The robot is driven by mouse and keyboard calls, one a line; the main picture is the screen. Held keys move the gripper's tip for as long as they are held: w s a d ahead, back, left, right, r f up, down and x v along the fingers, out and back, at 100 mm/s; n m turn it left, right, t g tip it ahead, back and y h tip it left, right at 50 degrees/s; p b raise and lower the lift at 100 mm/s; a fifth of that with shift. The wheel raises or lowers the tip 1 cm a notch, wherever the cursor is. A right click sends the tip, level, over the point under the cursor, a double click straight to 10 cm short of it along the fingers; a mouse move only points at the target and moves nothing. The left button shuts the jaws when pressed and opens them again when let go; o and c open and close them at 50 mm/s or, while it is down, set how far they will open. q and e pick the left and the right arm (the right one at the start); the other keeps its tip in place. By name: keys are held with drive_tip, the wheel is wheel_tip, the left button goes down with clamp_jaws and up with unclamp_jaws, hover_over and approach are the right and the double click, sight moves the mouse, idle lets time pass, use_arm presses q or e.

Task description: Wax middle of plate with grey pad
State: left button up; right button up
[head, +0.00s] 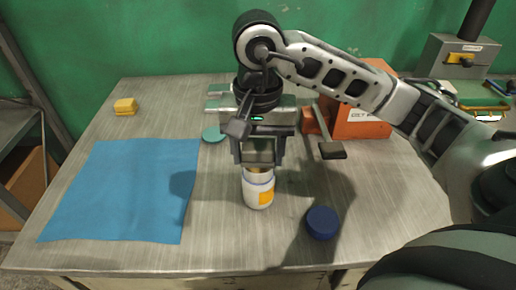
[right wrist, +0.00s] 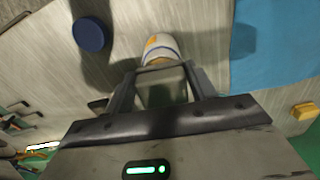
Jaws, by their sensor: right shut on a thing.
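My right gripper (head: 257,160) points down just above a white jar (head: 259,194) with a yellow label. It is shut on a grey pad (right wrist: 163,92), which shows between the fingers in the right wrist view. The pad is mostly hidden in the head view. The jar has no lid on it, and its mouth is partly hidden by the gripper; whether the pad touches what is inside cannot be told. Grey metal pieces (head: 218,103) show behind the gripper; whether they belong to the plate cannot be told. My left gripper is not in view.
A dark blue lid (head: 322,222) lies right of the jar. A blue cloth (head: 125,190) covers the left of the table. A yellow block (head: 125,106) lies behind it, and a teal disc (head: 213,134) lies nearer the middle. An orange box (head: 362,122) stands at the back right.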

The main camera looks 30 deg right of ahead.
sight(257, 150)
drive_tip(key=shift+f+b, duration=0.6)
drive_tip(key=shift+b, duration=0.3)
idle(2.2)
drive_tip(key=shift+r+p, duration=0.85)
drive_tip(key=shift+r, duration=0.4)
drive_tip(key=shift+r+p, duration=1.75)
drive_tip(key=shift+r, duration=0.65)
drive_tip(key=shift+f, duration=0.1)
